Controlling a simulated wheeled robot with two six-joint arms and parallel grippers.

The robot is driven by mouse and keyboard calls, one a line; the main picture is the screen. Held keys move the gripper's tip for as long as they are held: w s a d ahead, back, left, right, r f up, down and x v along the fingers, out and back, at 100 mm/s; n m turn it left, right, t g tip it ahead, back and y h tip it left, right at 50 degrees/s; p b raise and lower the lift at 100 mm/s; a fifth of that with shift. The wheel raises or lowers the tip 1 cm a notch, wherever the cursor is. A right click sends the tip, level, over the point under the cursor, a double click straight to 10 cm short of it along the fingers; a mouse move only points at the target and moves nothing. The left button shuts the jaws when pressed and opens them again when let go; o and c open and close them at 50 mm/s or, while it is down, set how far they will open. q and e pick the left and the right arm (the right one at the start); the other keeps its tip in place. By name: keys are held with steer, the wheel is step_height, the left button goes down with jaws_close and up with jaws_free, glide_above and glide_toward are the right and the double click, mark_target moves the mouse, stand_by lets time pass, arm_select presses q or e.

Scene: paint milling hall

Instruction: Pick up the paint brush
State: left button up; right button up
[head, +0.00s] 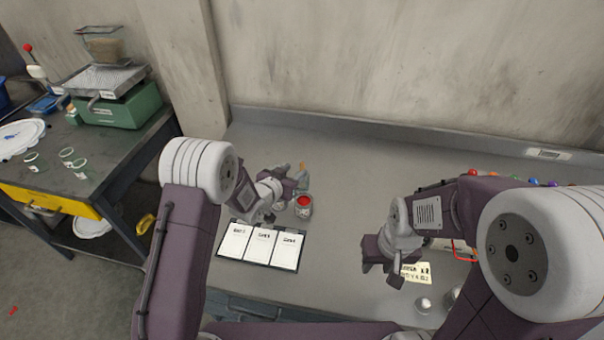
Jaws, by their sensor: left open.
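My left gripper (291,189) is open over the bench, just left of and behind a small jar of red paint (304,203). A thin upright thing with an orange tip (301,166) shows right behind that gripper. It may be the paint brush, but it is too small and partly hidden to be sure. I cannot tell whether the gripper touches it.
A dark board with three white cards (263,246) lies in front of my left gripper. Small pale containers (424,304) stand by the note. Coloured knobs (533,182) show behind my right arm. A wall bounds the bench; its middle back is clear. A side table (90,165) stands left.

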arm_select(q)
steer(key=p+x, duration=0.1)
steer(key=x, duration=0.8)
steer(key=shift+w+d+f+p, duration=0.1)
steer(key=shift+d+f+p, duration=0.05)
steer(key=shift+f+p, duration=0.2)
steer(key=shift+w, duration=0.15)
steer(key=shift+c, duration=0.3)
steer(key=shift+r, duration=0.1)
steer(key=c, duration=0.5)
jaws_close()
arm_select(e)
steer(key=shift+w+d+r, duration=0.15)
steer(key=shift+w+r, duration=0.1)
steer(key=shift+r, duration=0.55)
